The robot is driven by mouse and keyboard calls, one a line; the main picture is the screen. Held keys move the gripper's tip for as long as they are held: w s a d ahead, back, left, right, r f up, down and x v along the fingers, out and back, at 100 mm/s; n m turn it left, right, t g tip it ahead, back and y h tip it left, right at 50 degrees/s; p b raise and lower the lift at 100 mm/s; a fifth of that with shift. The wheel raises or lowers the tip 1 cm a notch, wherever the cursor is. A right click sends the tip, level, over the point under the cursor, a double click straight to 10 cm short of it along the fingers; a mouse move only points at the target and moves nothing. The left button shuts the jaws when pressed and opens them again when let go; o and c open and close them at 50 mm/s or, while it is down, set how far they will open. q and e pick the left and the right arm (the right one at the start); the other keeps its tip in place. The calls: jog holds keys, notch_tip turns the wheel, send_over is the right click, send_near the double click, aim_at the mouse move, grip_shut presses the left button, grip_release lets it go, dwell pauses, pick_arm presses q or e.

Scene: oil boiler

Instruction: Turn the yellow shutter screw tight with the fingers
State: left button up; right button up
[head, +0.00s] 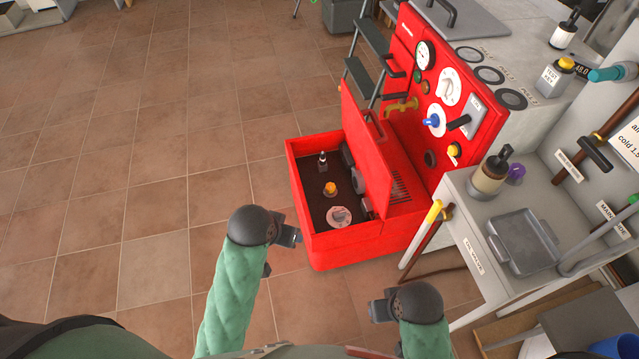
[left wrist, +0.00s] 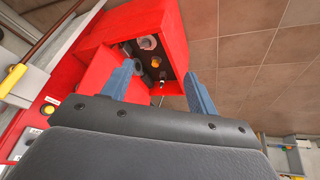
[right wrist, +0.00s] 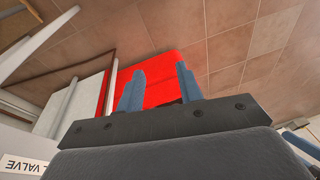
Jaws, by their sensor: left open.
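A small yellow knob (head: 453,150) sits low on the right side of the red boiler front (head: 437,130). It also shows in the left wrist view (left wrist: 50,109). A second, orange-yellow knob (head: 330,188) stands inside the open red box (head: 345,239), and in the left wrist view (left wrist: 155,62). I cannot tell for certain which is the shutter screw. My left gripper (head: 291,238) is open and empty, left of the box's near corner. My right gripper (head: 377,306) is in front of the box, its fingers apart and empty in the right wrist view (right wrist: 160,72). Neither touches a knob.
A raised red panel (head: 366,150) stands along the box's right side. Yellow-handled pipework (head: 434,212) and a bench with a grey tray (head: 524,243) and a pump bottle (head: 491,172) stand at the right. The tiled floor (head: 150,150) on the left is clear.

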pick_arm(q)
jog(key=w+d+t+b, duration=0.1)
jog(key=w+d+b, duration=0.15)
jog(key=w, duration=0.65)
jog(key=w+d+b, duration=0.1)
jog(key=w+b, duration=0.2)
jog(key=w, duration=0.6)
jog(key=n+g+y+b, duration=0.2)
jog(key=n+g+b, duration=0.4)
jog(key=n+b, duration=0.15)
send_over(330, 186)
jog(key=shift+n, duration=0.45)
notch_tip(330, 186, down, 26)
jog(key=shift+f, duration=0.1)
jog(key=shift+f+b, duration=0.45)
jog(key=shift+f, duration=3.35)
pick_arm(e)
jog(key=w+a+f+t, duration=0.1)
jog(key=a+f, duration=0.1)
jog(key=f, duration=1)
jog(key=w+a+f+t+y, duration=0.1)
jog(key=a+f+t, duration=0.1)
jog(key=f, duration=1.1)
jog(key=w+a+f+t+y, duration=0.1)
jog(key=a+f, duration=0.3)
jog(key=f, duration=0.9)
jog(key=shift+w+a+t, duration=0.2)
jog(key=shift+w+t, duration=0.05)
jog(key=shift+t, duration=0.45)
